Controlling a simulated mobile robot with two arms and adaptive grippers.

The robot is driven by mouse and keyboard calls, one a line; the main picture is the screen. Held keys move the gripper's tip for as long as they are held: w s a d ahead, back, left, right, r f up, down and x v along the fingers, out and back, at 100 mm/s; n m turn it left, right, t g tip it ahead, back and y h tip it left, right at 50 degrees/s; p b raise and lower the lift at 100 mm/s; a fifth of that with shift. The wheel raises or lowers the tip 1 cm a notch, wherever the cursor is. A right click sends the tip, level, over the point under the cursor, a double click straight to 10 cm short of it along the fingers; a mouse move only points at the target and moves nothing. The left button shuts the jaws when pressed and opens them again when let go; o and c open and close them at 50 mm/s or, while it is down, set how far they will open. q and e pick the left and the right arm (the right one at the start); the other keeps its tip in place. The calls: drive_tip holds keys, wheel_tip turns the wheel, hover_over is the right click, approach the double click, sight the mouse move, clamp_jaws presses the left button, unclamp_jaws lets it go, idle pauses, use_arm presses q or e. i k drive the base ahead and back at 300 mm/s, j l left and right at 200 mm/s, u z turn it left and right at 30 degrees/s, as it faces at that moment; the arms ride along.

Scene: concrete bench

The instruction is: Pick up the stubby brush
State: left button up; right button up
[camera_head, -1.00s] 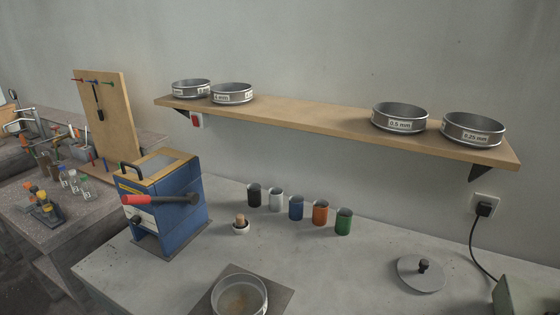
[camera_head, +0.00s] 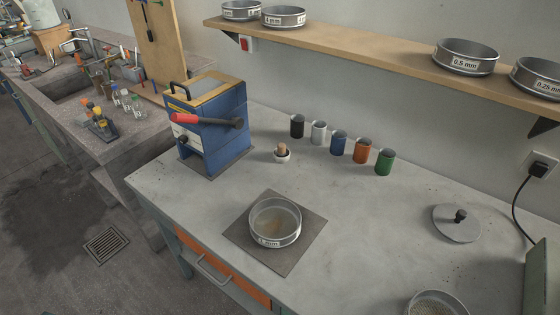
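I cannot make out a stubby brush for certain. I cannot tell whether that piece is a brush handle or a pestle. Dark tools (camera_head: 146,14) hang on the wooden board at the upper left, cut off by the picture's top edge. Neither of my grippers is in view.
A blue machine with a red-handled lever (camera_head: 212,130) stands at the bench's left. A sieve (camera_head: 275,238) sits on a dark square plate (camera_head: 305,250). Several coloured cups (camera_head: 339,143) stand behind. A lid (camera_head: 457,222) lies right. Sieves line the shelf (camera_head: 350,40).

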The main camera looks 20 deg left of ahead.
sight(281, 152)
drive_tip(key=i+j, duration=0.15)
drive_tip(key=j, duration=0.2)
drive_tip(key=i+j+z, duration=0.15)
drive_tip(key=j, duration=0.2)
drive_tip(key=i+j, duration=0.15)
drive_tip(key=j, duration=0.2)
drive_tip(key=i+j+z, duration=0.1)
drive_tip(key=j, duration=0.3)
drive_tip(key=i+j+z, duration=0.1)
drive_tip(key=j, duration=0.25)
